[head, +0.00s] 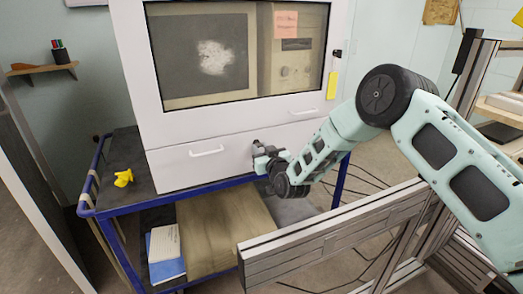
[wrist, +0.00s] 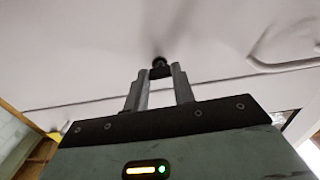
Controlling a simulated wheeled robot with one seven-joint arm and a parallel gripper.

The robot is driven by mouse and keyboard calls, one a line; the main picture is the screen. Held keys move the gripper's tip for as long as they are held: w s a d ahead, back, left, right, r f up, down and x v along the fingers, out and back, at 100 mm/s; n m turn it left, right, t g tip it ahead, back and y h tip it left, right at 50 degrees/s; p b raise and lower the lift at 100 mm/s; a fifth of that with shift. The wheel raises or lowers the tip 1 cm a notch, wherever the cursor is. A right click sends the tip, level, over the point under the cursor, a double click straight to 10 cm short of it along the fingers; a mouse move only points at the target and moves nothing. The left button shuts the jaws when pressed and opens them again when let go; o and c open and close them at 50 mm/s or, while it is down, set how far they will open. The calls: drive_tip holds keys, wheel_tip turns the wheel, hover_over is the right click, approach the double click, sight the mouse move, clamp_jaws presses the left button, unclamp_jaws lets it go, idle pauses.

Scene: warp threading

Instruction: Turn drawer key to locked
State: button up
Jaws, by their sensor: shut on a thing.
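The white drawer front (head: 180,173) spans the lower part of the white cabinet and sits closed. My gripper (head: 258,150) reaches the drawer front to the right of its handle (head: 206,152). In the wrist view my gripper (wrist: 160,74) points up at the white panel, its two grey fingers shut on the small dark drawer key (wrist: 159,63). The key stands at the panel surface between the fingertips. Most of it is hidden by the fingers in the head view. Whether it is turned to locked cannot be told.
The cabinet stands on a blue-framed cart (head: 205,201). A yellow object (head: 123,178) lies on the cart at left. A second handle (head: 304,115) is on the upper panel. A metal-framed rail (head: 330,222) runs below my arm.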

drive_tip(key=n+b, duration=1.1)
drive_tip(key=n, duration=0.6)
drive_tip(key=shift+n, duration=0.4)
idle(0.4)
drive_tip(key=o, duration=1)
drive_tip(key=v, duration=1.7)
drive_tip(key=shift+s+d, duration=0.1)
drive_tip(key=shift+s, duration=0.1)
